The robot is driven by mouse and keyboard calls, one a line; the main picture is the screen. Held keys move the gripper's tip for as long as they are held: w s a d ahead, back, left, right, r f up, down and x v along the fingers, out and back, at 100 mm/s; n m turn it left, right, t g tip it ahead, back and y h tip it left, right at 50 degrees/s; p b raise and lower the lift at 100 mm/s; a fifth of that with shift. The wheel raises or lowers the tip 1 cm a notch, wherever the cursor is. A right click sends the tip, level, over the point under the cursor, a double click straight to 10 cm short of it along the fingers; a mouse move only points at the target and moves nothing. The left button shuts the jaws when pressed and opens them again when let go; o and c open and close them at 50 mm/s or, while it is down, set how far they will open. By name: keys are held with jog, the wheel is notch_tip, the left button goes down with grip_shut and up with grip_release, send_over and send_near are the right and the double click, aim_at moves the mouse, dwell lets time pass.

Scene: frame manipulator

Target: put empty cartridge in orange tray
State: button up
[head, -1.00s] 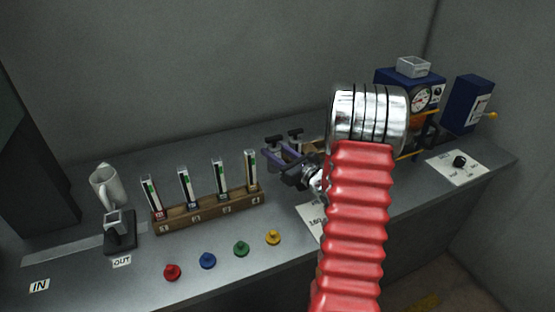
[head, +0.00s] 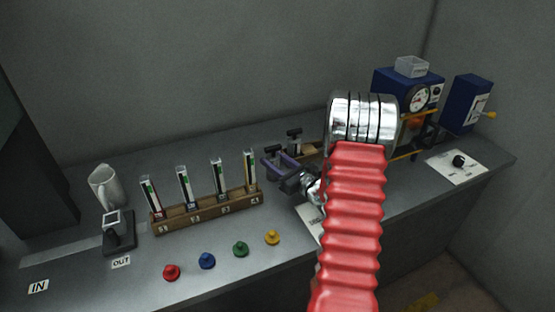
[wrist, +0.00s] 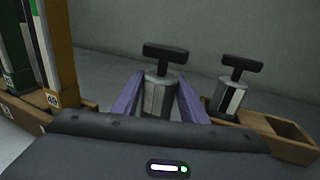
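My gripper (head: 281,162) has purple fingers, which also show in the wrist view (wrist: 158,103). They close around a grey cylindrical cartridge (wrist: 158,96) with a black T-shaped handle; the handle also shows in the head view (head: 272,148). The cartridge is upright, and its lower end is hidden behind my wrist. A second T-handled cartridge (wrist: 231,98) stands to the right, in or at an orange-brown tray (wrist: 298,150) with an open square compartment. Part of this tray shows behind my gripper in the head view (head: 313,148). I cannot tell what either cartridge contains.
A wooden rack (head: 207,213) with several tall vials stands left of my gripper. Coloured knobs (head: 208,261) line the front. Blue machines (head: 466,103) stand at right. My red arm hides the bench's middle.

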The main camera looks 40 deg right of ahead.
aim_at(278, 163)
jog(key=o, duration=0.4)
jog(key=shift+r, duration=0.1)
jog(key=s, duration=0.7)
jog(key=shift+s+d, duration=0.25)
dwell(0.3)
